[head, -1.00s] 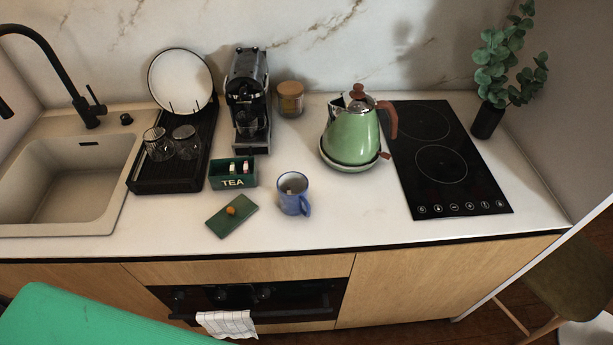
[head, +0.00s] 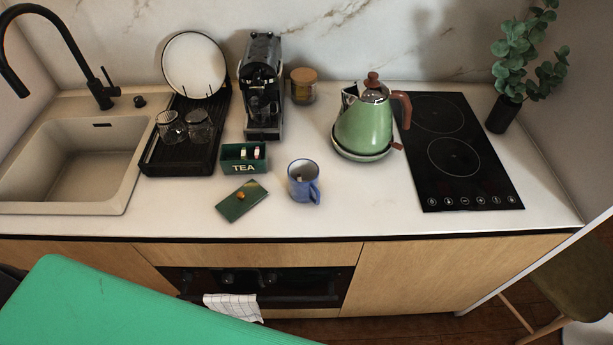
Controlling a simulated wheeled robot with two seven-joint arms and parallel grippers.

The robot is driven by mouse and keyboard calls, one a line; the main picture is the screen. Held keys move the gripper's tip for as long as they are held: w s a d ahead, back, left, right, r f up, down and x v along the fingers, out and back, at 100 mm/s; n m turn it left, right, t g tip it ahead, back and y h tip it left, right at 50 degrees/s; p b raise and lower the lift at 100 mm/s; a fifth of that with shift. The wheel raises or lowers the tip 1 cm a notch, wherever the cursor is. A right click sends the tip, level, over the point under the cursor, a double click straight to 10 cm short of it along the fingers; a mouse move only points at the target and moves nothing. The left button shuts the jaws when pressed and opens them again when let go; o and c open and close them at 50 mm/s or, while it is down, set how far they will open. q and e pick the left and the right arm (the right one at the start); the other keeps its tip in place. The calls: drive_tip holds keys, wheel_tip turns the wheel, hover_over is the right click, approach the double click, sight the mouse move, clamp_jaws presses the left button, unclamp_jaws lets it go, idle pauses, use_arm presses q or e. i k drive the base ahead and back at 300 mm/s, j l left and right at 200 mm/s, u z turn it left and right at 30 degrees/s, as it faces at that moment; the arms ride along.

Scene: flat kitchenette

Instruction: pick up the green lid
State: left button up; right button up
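The green lid (head: 243,201) lies flat on the white counter near its front edge, a dark green rectangle with a small orange-brown knob on top. The green tea box (head: 244,158), marked TEA, stands open just behind it with a few packets inside. The lid is apart from the box and from the blue mug (head: 303,182) to its right. Neither of my grippers shows in the head view.
A black drying rack (head: 181,150) with glasses and a plate stands left, beside the sink (head: 72,165). A coffee machine (head: 262,88) is behind the box. A green kettle (head: 363,125) and black hob (head: 459,160) are right. Counter around the lid's front is clear.

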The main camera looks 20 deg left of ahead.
sight(243, 198)
drive_tip(key=u, duration=1)
